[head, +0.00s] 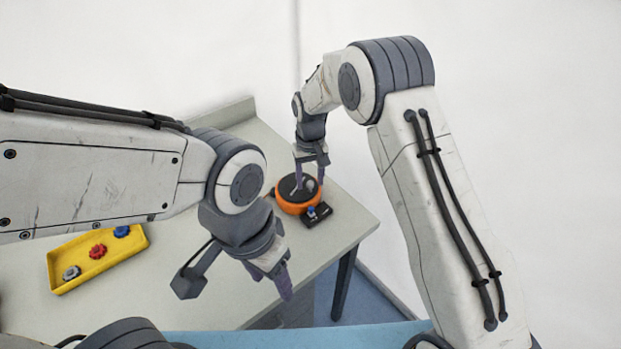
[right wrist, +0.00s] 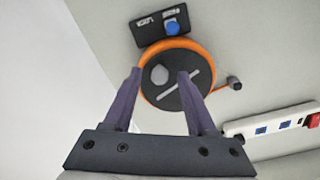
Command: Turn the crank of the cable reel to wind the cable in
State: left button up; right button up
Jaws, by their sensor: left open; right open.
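The cable reel (head: 291,208) is an orange drum with a black top, on the table near its right corner. The right wrist view shows its orange rim (right wrist: 207,52), a round grey knob (right wrist: 160,75) on the black top and a pale bar beside it. A short orange cable ends in a dark plug (right wrist: 235,83) just outside the rim. My right gripper (head: 309,180) is open above the reel, its fingers pointing down with the knob between them in the wrist view; contact cannot be told. My left gripper (head: 284,285) is open and empty, low near the table's front edge.
A black lock box (head: 318,215) with a blue knob (right wrist: 172,28) sits against the reel. A white power strip (right wrist: 270,125) with a red switch lies nearby. A yellow tray (head: 65,289) with small coloured parts is at the left. The table's middle looks clear.

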notch_tip(320, 180, up, 10)
jog(key=b, duration=0.2)
jog(key=shift+r, duration=0.25)
jog(key=s+a+r+n, duration=0.1)
jog(key=s+r, duration=0.2)
jog(key=s, duration=0.6)
jog(key=s+a+r+n, duration=0.2)
jog(key=s, duration=0.7)
jog(key=s+d+f+n, duration=0.1)
jog(key=s+d, duration=0.1)
jog(key=s, duration=0.6)
jog(key=s+d+f+y, duration=0.1)
jog(key=s+d, duration=0.2)
jog(key=s, duration=0.5)
jog(key=shift+s+f+n, duration=0.15)
jog(key=shift+s+n, duration=0.05)
jog(key=shift+n, duration=0.2)
